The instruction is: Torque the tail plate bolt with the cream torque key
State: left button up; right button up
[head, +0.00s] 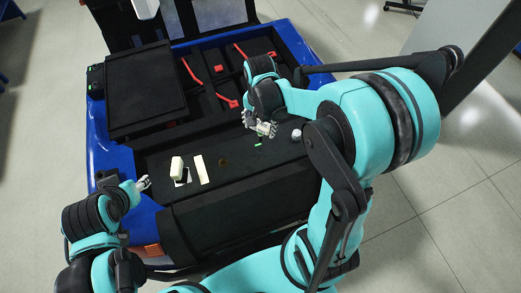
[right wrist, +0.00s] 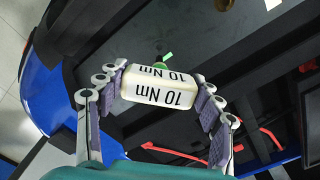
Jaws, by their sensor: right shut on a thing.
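The cream torque key (right wrist: 158,88) is a cream block marked "10 Nm" on two faces. It sits between the fingers of my right gripper (head: 262,130), which is shut on it, above the dark deck of the tester. In the right wrist view a green-marked part (right wrist: 165,58) shows just past the key. The matching green mark (head: 257,143) is beside the gripper in the head view. I cannot tell whether the key touches it, or which part is the tail plate bolt. My left gripper (head: 143,184) is at the deck's left edge; its finger gap is unclear.
On the dark deck (head: 240,180) stand a cream block (head: 177,168) and a flat cream piece (head: 199,170). A small brown round part (head: 223,162) lies to their right. A pale knob (head: 296,134) is right of my right gripper. Red handles (head: 227,101) are behind.

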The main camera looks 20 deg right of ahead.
jog(key=n, duration=0.2)
jog(key=shift+n, duration=0.4)
jog(key=shift+d+n, duration=0.1)
jog(key=shift+n, duration=0.9)
jog(key=n, duration=0.4)
jog(key=shift+s, duration=0.1)
jog(key=w+a+f+n, duration=0.1)
jog(key=w+a+f, duration=0.1)
jog(key=f, duration=0.3)
jog(key=shift+w+a+f+n+b, duration=0.15)
jog(key=shift+a+n+b, duration=0.2)
jog(key=shift+a, duration=0.55)
